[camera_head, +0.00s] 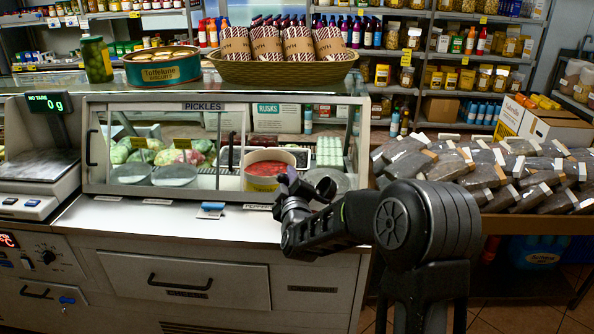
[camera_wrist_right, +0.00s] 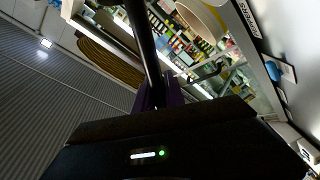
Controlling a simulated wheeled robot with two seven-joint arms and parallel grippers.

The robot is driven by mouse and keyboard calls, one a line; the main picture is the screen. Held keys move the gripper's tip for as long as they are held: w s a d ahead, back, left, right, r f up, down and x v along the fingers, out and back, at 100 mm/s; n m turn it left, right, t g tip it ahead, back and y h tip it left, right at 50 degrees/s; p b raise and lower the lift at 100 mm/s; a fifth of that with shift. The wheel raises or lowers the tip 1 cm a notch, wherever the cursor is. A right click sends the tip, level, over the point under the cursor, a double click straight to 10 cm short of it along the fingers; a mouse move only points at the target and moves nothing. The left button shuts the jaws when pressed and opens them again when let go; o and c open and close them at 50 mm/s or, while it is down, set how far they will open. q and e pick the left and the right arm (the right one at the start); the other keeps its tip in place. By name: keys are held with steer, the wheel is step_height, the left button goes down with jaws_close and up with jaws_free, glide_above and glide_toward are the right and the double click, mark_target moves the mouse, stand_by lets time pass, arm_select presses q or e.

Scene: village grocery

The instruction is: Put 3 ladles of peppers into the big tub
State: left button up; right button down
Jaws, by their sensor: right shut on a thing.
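My right gripper (camera_head: 296,186) is in front of the pickles counter, near the right side of the glass case. In the right wrist view its purple fingers (camera_wrist_right: 160,97) are shut on a long dark rod (camera_wrist_right: 144,40), which looks like a ladle handle. Its far end is out of that view, so I cannot see a bowl or any load. A round tub with red contents (camera_head: 265,182) stands inside the case, just left of the gripper. A label reading PEPPERS (camera_wrist_right: 247,18) shows in the wrist view. I cannot tell which container is the big tub. My left gripper is not in view.
The glass case (camera_head: 150,190) holds several other containers. A scale (camera_head: 40,178) stands at the left. A basket (camera_head: 283,70) with wrapped goods and a biscuit tin (camera_head: 162,70) sit on top. Dark packs (camera_head: 470,165) fill a stand at the right. The white ledge is mostly clear.

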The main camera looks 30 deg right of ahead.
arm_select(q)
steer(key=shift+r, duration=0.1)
arm_select(e)
steer(key=shift+w+a+f+n, duration=0.25)
steer(key=shift+a+f+n, duration=0.25)
steer(key=shift+n, duration=0.3)
